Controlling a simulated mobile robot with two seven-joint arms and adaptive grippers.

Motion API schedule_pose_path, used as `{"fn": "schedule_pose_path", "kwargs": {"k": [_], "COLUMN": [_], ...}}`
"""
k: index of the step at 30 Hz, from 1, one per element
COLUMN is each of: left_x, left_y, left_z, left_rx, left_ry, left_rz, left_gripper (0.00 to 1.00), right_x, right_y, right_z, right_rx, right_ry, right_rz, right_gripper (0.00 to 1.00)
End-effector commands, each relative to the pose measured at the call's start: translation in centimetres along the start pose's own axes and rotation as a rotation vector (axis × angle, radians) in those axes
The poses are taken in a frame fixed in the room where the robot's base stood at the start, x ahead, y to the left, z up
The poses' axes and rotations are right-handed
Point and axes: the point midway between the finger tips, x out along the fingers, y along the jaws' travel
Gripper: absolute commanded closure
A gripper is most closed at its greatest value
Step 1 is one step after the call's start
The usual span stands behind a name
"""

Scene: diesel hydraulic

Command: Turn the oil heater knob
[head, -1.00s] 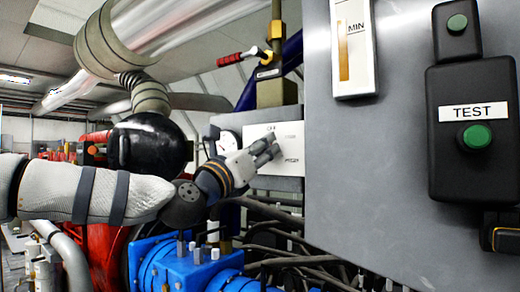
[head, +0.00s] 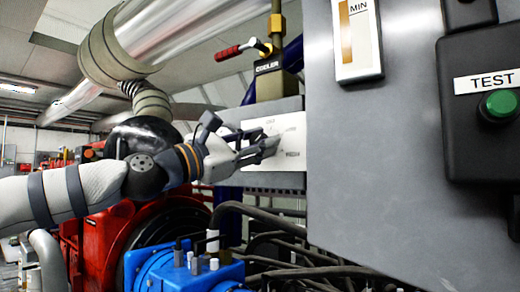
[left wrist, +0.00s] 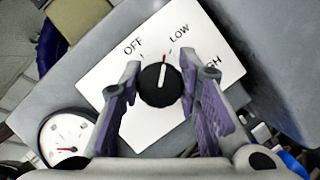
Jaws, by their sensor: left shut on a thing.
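The black round oil heater knob (left wrist: 160,85) sits on a white plate marked OFF, LOW and HIGH (left wrist: 150,125) in the left wrist view. Its white pointer line points up, between OFF and LOW, toward a red mark. My left gripper (left wrist: 160,74) has one finger on each side of the knob and is shut on it. In the head view my left gripper (head: 262,147) is at the white plate (head: 296,138), and its fingers hide the knob. My right gripper is not in view.
A round gauge (left wrist: 67,138) is beside the plate. A large grey cabinet (head: 400,200) with a TEST box (head: 482,130) stands close on the right. A red-handled valve (head: 240,51) is above the plate. Black hoses (head: 270,220) and a blue block (head: 185,268) lie below.

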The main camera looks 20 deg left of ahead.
Motion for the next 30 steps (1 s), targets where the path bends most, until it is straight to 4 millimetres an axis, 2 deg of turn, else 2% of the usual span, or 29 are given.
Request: {"fn": "schedule_pose_path", "kwargs": {"k": [5,11,30], "left_x": [0.0,0.0,-0.1], "left_y": [0.1,0.2,0.3], "left_z": [-0.1,0.3,0.7], "left_rx": [0.15,0.329,0.879], "left_ry": [0.002,0.0,-0.001], "left_rz": [-0.062,-0.134,-0.355], "left_gripper": [0.98,0.98,0.98], "right_x": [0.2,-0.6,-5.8], "right_y": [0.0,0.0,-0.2], "right_z": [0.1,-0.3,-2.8], "right_rx": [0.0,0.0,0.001], "right_ry": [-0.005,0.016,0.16], "right_rz": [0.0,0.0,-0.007], "right_gripper": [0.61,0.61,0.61]}}
